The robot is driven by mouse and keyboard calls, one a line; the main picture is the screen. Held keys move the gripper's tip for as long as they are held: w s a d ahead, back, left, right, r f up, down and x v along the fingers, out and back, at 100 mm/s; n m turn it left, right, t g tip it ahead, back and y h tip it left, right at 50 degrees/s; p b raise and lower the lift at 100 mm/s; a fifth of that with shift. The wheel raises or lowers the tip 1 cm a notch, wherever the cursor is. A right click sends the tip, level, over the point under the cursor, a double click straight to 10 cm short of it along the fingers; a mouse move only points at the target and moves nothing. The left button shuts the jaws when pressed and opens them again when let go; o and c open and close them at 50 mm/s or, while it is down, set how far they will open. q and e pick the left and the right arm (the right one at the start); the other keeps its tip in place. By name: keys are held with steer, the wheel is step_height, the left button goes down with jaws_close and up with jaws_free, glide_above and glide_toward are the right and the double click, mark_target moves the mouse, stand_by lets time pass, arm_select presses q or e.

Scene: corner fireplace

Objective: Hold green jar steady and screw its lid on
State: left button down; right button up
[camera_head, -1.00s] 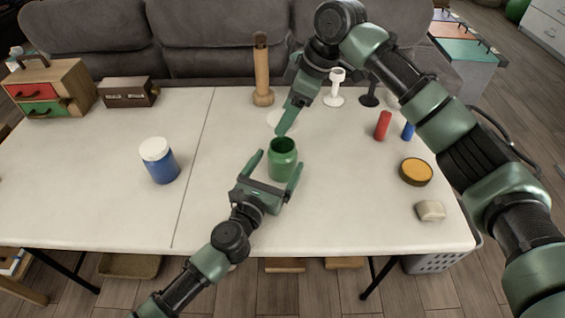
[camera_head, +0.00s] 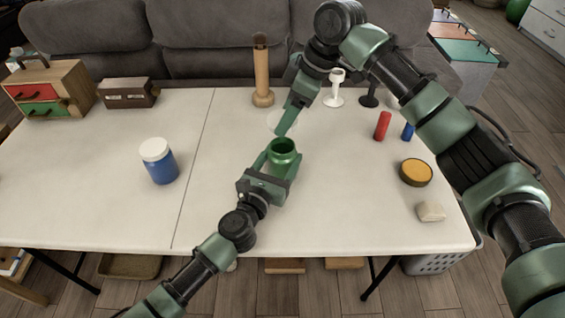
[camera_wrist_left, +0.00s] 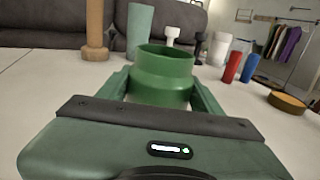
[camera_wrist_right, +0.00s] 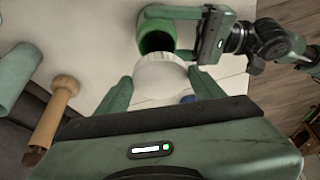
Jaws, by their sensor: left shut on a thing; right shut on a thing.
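The green jar (camera_head: 283,147) stands upright on the white table with its mouth open; it also shows in the left wrist view (camera_wrist_left: 162,75). My left gripper (camera_head: 279,160) is shut on the jar, a finger on each side. My right gripper (camera_head: 284,130) is just behind and above the jar in the head view. In the right wrist view it is shut on the white ribbed lid (camera_wrist_right: 160,76). The lid looks apart from the jar's mouth, though its height above the jar is hard to judge. In the head view the lid is hard to make out against the white table.
A blue jar with a white lid (camera_head: 159,162) stands to the left. A wooden peg (camera_head: 262,75) and white goblet (camera_head: 335,90) are behind. Red (camera_head: 383,126) and blue (camera_head: 408,130) cylinders and a yellow-topped disc (camera_head: 416,172) stand right. The front left table is clear.

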glide_above(287, 140)
steer(key=s, duration=0.3)
steer(key=shift+w+f, duration=0.1)
steer(key=shift+f, duration=2.4)
steer(key=shift+f, duration=0.1)
steer(key=shift+f, duration=0.8)
steer(key=shift+f, duration=0.55)
